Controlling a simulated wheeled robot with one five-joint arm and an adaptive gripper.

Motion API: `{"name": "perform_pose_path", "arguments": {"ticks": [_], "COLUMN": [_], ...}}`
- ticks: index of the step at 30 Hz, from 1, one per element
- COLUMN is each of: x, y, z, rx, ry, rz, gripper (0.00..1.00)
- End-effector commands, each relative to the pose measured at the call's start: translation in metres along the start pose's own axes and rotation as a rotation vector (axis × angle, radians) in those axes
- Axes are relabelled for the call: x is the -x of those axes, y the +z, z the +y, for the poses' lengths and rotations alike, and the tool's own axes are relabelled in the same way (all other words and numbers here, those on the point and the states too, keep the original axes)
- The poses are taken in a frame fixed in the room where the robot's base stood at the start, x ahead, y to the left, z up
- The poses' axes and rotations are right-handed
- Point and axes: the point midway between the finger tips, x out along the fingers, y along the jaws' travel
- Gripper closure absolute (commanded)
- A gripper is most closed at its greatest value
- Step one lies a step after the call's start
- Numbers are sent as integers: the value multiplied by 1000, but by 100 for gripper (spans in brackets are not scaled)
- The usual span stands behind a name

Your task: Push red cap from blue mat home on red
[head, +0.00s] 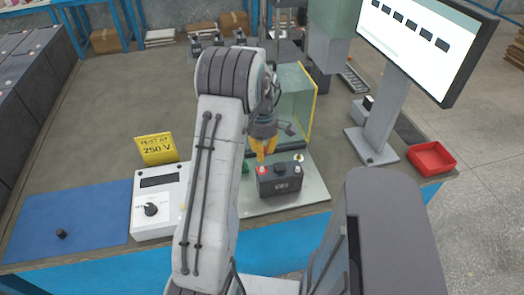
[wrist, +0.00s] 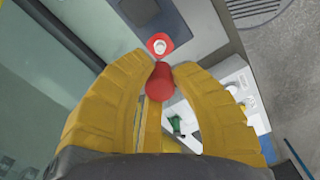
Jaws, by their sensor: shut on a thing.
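A red cap (wrist: 160,82) is pinched between the yellow fingertips of my gripper (wrist: 158,70) in the wrist view. Just beyond it is the battery's red terminal (wrist: 160,46), a red collar around a pale post; the post is bare. The cap looks close to the terminal, but I cannot tell the gap in height. In the head view my gripper (head: 264,152) points down just behind the dark battery (head: 280,182), near its red terminal (head: 262,170).
A white tester (head: 158,205) with a dial stands left of the battery, below a yellow "TEST AT 250 V" sign (head: 157,149). A clear yellow-edged guard (head: 296,95) rises behind the battery. A monitor (head: 420,45) and a red tray (head: 431,158) are at the right.

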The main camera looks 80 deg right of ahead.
Motion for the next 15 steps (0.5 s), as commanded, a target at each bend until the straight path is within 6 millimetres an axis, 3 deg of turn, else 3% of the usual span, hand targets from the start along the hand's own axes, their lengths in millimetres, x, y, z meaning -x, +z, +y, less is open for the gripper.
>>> {"name": "perform_pose_path", "arguments": {"ticks": [15], "x": [-32], "y": [0], "z": [0], "rx": [1], "ry": [0], "rz": [0], "gripper": [90]}}
